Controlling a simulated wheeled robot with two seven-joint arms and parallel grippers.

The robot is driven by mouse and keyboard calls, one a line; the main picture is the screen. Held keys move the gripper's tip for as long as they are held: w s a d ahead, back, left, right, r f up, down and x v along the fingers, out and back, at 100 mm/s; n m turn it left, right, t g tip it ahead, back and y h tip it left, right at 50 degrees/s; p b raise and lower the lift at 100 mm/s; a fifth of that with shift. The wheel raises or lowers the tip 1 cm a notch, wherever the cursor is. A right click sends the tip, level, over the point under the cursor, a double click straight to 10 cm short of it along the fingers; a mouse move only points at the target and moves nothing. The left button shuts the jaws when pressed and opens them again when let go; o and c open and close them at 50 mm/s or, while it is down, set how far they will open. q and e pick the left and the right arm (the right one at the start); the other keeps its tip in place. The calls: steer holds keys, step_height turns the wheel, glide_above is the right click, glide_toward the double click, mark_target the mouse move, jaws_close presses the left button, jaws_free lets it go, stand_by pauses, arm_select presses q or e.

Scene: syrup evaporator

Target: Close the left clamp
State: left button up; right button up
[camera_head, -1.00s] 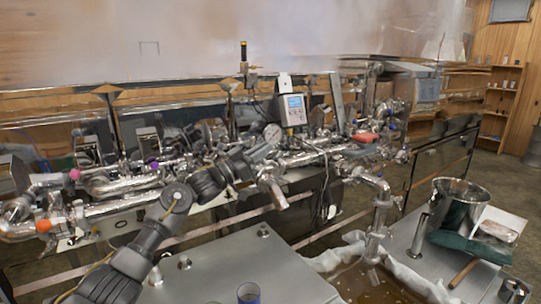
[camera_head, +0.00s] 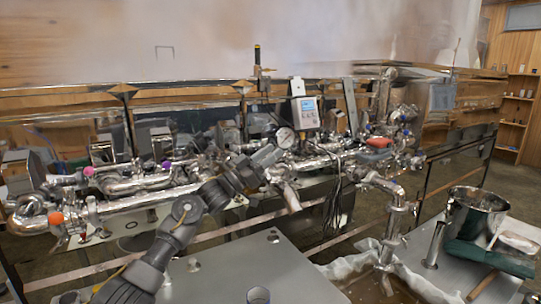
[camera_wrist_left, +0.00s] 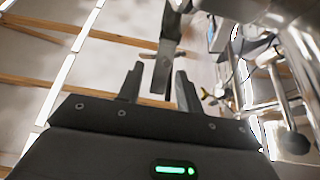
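My left arm comes in from the lower left in the head view. Its gripper (camera_head: 268,158) is at the shiny steel pipework (camera_head: 318,160), just below the round pressure gauge (camera_head: 285,137). In the left wrist view, the two dark fingers of the left gripper (camera_wrist_left: 159,70) stand apart. A flat grey metal lever (camera_wrist_left: 166,57), which looks like the clamp's handle, reaches down between the fingertips. A gap shows beside the lever, and I cannot tell whether either finger touches it. The clamp's body is not clear in either view. My right gripper is not in view.
A digital controller (camera_head: 305,108) stands above the pipes. A downward outlet pipe (camera_head: 394,220) is right of the gripper. A steel pot (camera_head: 474,213) and a dark green cloth (camera_head: 490,257) are at the right. The flat metal top (camera_head: 235,265) in front is mostly bare.

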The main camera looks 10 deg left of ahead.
arm_select(q)
steer(key=shift+d, duration=0.15)
steer(key=shift+s+f, duration=0.1)
steer(key=shift+s, duration=0.05)
steer(key=s+a+p, duration=0.4)
steer(key=s+a, duration=0.3)
steer(key=a, duration=0.3)
steer(key=shift+s+a+f+p, duration=0.2)
steer(key=shift+s+a+p, duration=0.05)
steer(key=shift+a+p, duration=0.1)
